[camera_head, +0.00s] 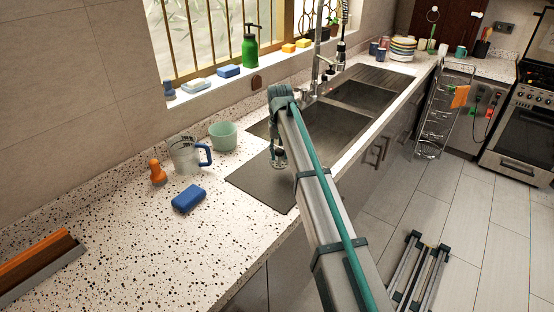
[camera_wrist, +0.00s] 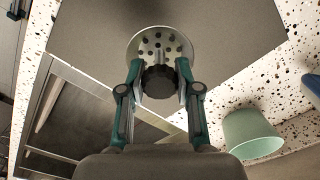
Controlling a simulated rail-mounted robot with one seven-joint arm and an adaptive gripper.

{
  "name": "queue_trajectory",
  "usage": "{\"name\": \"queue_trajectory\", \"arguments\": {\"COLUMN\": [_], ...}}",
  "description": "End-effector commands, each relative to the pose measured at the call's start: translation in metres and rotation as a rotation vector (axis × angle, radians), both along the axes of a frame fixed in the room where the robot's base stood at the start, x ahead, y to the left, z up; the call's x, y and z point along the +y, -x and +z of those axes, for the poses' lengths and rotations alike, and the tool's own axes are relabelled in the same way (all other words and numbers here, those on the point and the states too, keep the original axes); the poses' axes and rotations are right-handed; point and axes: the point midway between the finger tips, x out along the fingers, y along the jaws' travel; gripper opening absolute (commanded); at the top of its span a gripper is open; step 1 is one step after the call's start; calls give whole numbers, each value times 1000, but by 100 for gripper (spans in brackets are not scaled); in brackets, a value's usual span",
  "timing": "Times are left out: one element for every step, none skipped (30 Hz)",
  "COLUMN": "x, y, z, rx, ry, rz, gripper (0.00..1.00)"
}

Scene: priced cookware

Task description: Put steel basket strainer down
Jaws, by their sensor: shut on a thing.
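The steel basket strainer (camera_wrist: 177,45) is a round steel disc with holes and a dark knob in the middle. In the wrist view my gripper (camera_wrist: 160,82) is shut on that dark knob, one finger on each side. In the head view my gripper (camera_head: 278,158) hangs over the dark grey mat (camera_head: 260,183) beside the sink, and the strainer is too small to make out well there. In the wrist view the strainer overlaps the grey mat (camera_wrist: 235,25); I cannot tell whether it touches it.
A green bowl (camera_head: 223,135), a measuring cup (camera_head: 184,155) with blue handle, an orange brush (camera_head: 157,172) and a blue sponge (camera_head: 188,199) stand left of the mat. The sink (camera_head: 335,127) lies to the right. The green bowl is also near in the wrist view (camera_wrist: 250,132).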

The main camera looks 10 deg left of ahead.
Motion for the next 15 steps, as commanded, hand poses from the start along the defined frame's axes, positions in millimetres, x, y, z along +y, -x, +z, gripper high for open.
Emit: {"name": "queue_trajectory", "arguments": {"x": [1, 2, 4, 5, 7, 10, 10, 9, 9, 9, 9, 8, 9, 9, 9], "y": [-1, -1, -2, -2, -3, -4, -3, -2, -2, -2, -2, -2, -2, -2, -3], "z": [-1, -2, -4, -6, -8, -12, -16, -20, -26, -31, -34, -38, -40, -41, -42], "rx": [0, 0, 0, 0, 1, 2, 3, 2, 2, 2, 2, 2, 1, 0, 0], "ry": [0, 0, 0, 0, 0, 0, 1, 0, 0, 0, 0, 0, 0, 0, 0], "rz": [0, 0, 0, 0, 0, 1, 0, 0, 0, 0, 0, 0, 0, 0, 0], "gripper": [0, 0, 0, 0, 0, 0, 0, 0, 0, 0, 0, 0, 0, 0, 0]}}
